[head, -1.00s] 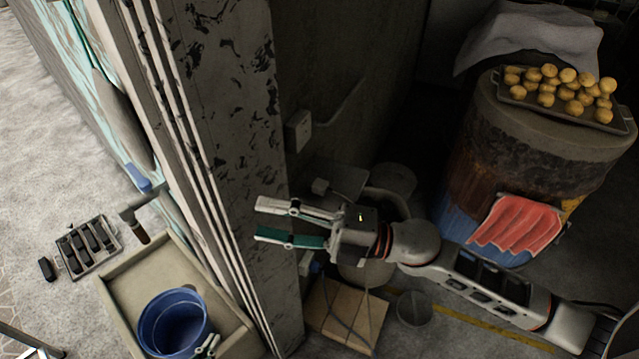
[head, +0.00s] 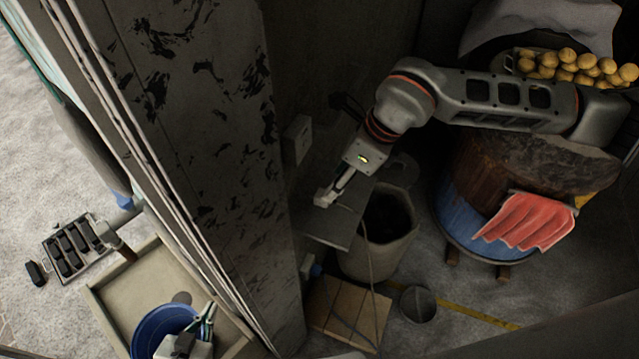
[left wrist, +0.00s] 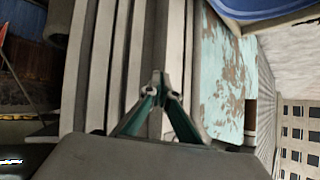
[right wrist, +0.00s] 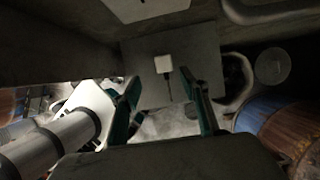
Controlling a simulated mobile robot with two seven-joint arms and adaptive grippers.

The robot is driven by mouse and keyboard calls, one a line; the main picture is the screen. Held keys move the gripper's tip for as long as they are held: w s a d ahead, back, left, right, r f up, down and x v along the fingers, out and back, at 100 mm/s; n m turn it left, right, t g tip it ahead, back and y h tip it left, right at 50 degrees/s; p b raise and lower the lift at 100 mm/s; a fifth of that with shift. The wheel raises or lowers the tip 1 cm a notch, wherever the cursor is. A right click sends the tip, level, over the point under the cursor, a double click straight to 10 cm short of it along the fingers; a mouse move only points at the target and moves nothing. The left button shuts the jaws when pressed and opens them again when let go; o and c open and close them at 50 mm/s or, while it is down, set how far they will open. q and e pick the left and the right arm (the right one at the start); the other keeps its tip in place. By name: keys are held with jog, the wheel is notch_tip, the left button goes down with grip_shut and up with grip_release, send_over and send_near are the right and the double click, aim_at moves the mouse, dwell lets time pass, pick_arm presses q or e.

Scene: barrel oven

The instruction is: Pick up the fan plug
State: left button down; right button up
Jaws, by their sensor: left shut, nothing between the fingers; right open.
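The fan plug is a small pale square block (right wrist: 164,64) with a thin dark cord. In the right wrist view it lies on a grey panel (right wrist: 205,50), framed between my right fingertips and apparently beyond them. My right gripper (right wrist: 160,88) is open, with nothing visibly gripped. In the head view my right gripper (head: 325,194) points down over the same panel (head: 335,228), and I cannot clearly separate the plug from the fingers there. My left gripper (head: 208,310) is shut and empty above the blue bucket; its closed tips also show in the left wrist view (left wrist: 158,80).
A wall box (head: 297,140) is close to my right gripper. A thick concrete pillar (head: 215,170) separates my two grippers.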

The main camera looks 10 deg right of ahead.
jog(key=shift+x, duration=1.1)
jog(key=shift+w+d+x, duration=0.1)
jog(key=shift+w+x, duration=0.1)
jog(key=shift+x, duration=1.15)
jog(key=shift+w+d+x, duration=0.15)
jog(key=shift+w+x, duration=0.05)
jog(key=shift+x, duration=1.1)
grip_shut()
